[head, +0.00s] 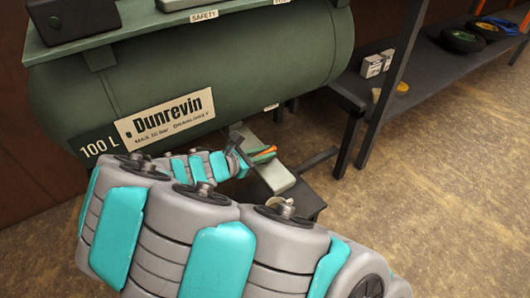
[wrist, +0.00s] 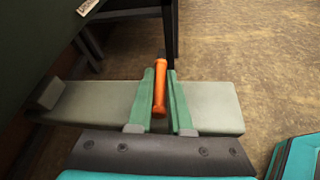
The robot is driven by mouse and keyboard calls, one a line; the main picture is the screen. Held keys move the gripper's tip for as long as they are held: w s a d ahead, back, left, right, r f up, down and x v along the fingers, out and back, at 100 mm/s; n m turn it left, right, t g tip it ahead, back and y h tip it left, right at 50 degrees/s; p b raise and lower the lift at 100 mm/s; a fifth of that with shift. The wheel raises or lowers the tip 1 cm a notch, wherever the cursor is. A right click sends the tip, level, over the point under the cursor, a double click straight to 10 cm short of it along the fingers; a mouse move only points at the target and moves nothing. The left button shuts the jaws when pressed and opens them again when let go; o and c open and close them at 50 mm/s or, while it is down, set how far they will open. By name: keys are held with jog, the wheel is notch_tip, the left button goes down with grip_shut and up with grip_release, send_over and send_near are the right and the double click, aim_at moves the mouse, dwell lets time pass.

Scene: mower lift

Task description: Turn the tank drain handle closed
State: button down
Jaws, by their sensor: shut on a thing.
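The tank (head: 190,70) is a large dark green cylinder labelled "Dunrevin" and "100 L" in the head view. The drain handle (wrist: 160,92) is a short orange lever between my gripper's fingers in the wrist view, pointing roughly along them. In the head view only a small orange part of it (head: 266,152) shows below the tank. My gripper (wrist: 162,74) has two green fingers, one on each side of the handle, and is shut on it. In the head view my gripper (head: 262,154) is under the tank's lower right. The valve behind the handle is hidden.
A dark shelf (head: 430,75) farther right holds small boxes (head: 371,66), a yellow item (head: 402,88) and wheels (head: 462,40). The brown floor (head: 440,170) on the right is clear.

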jog(key=shift+r+m+g+h+p, duration=0.1)
jog(key=shift+m+g+h+p, duration=0.25)
jog(key=shift+p, duration=0.55)
jog(key=c, duration=0.8)
grip_release()
jog(key=shift+c, duration=0.2)
jog(key=shift+a, duration=0.1)
jog(key=v, duration=0.7)
jog(key=shift+s+a, duration=0.15)
jog(key=shift+s, duration=0.05)
jog(key=shift+r, duration=0.1)
